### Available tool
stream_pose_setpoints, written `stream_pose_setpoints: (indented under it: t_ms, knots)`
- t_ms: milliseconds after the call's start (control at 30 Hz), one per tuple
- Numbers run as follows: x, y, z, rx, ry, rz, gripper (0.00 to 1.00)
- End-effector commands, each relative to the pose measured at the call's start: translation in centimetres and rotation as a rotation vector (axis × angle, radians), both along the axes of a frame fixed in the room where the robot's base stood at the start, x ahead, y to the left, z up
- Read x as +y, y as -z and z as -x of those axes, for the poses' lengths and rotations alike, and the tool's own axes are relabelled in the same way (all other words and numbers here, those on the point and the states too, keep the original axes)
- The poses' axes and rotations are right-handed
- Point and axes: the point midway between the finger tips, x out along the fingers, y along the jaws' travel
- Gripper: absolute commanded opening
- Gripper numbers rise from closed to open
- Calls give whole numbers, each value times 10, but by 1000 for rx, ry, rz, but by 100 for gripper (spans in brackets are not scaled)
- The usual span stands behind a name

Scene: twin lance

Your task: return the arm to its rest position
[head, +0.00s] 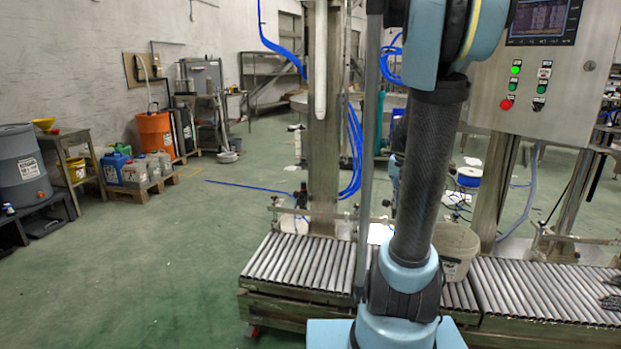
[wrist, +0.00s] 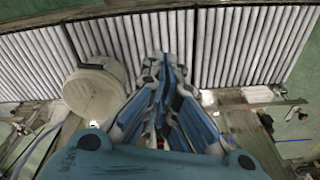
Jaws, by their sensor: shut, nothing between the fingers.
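My gripper (wrist: 162,75) shows in the wrist view, pointing at the roller conveyor. Its fingers are together with nothing between them. My gripper does not show in the head view, where my arm rises in front of the conveyor and leaves the top of the picture. A whitish bucket (head: 456,250) stands on the conveyor just right of my arm, partly hidden by it. In the wrist view the bucket (wrist: 95,92) is left of my fingers, apparently apart from them.
The roller conveyor (head: 310,262) runs across the front right. A control cabinet (head: 560,85) hangs at the upper right, close to my arm. Steel posts (head: 324,150) stand behind the conveyor. Drums and canisters (head: 135,172) line the left wall. The green floor (head: 180,260) at left is clear.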

Motion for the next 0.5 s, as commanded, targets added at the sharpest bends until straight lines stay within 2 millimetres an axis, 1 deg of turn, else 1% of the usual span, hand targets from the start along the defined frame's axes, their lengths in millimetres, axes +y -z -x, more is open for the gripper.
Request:
stream_pose_setpoints:
  t_ms: [33, 200, 367, 500]
  knots:
    - [9, -1, 12, -3, -27, 2, 0]
    - [32, -3, 47, -14, -113, 11, 0]
    - [50, 0, 79, -25, -196, 19, 0]
    - [65, 7, 107, -34, -268, 27, 0]
